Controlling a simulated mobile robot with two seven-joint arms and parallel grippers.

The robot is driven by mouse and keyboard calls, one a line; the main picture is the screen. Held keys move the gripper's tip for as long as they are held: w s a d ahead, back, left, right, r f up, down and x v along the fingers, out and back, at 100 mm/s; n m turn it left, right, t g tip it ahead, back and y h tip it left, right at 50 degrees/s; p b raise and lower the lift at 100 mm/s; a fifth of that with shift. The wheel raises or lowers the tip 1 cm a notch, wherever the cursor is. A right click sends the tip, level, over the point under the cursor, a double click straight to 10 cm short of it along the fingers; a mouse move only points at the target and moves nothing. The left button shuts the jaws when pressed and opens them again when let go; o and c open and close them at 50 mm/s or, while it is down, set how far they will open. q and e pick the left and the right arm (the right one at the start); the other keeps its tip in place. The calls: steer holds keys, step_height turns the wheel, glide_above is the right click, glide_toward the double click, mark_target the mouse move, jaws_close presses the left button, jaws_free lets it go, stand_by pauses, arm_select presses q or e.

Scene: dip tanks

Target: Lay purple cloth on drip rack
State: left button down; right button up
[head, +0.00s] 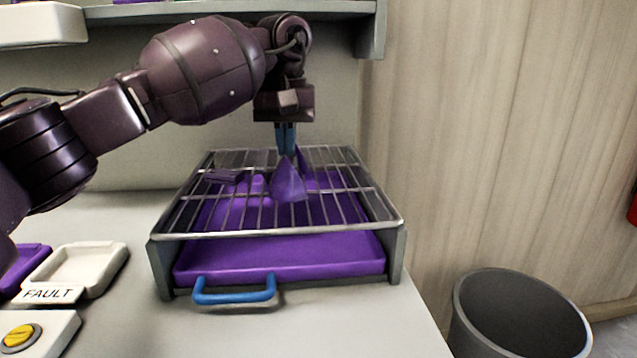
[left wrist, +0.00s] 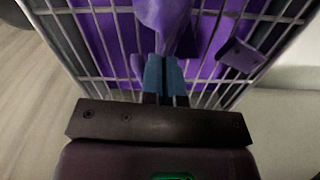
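The purple cloth (head: 288,184) hangs in a crumpled, pointed bunch below my left gripper (head: 286,140), low over the wire drip rack (head: 275,235). Its lower end is at or just above the bars; I cannot tell if it touches. My left gripper points down with its blue fingers close together on the cloth's top. In the left wrist view, the cloth (left wrist: 165,20) bunches out from the fingertips (left wrist: 162,72), with the rack bars behind it. My right gripper is not in view.
Under the bars is a purple tray (head: 280,258) with a blue handle (head: 235,290). A white tray labelled FAULT (head: 85,265) stands left, a grey bin (head: 520,315) right. A shelf (head: 330,12) overhangs behind.

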mark_target(347, 183)
arm_select(q)
steer(key=d+f, duration=0.1)
steer(key=d, duration=0.2)
steer(key=d+f, duration=0.1)
steer(key=d, duration=0.1)
steer(key=d+f, duration=0.1)
steer(key=d, duration=0.2)
steer(key=shift+s+d, duration=0.1)
steer(key=shift+d, duration=0.25)
steer(key=shift+d+f, duration=0.4)
steer(key=shift+d, duration=0.45)
steer(key=c, duration=1.8)
jaws_free()
steer(key=o, duration=0.9)
steer(key=shift+r, duration=0.1)
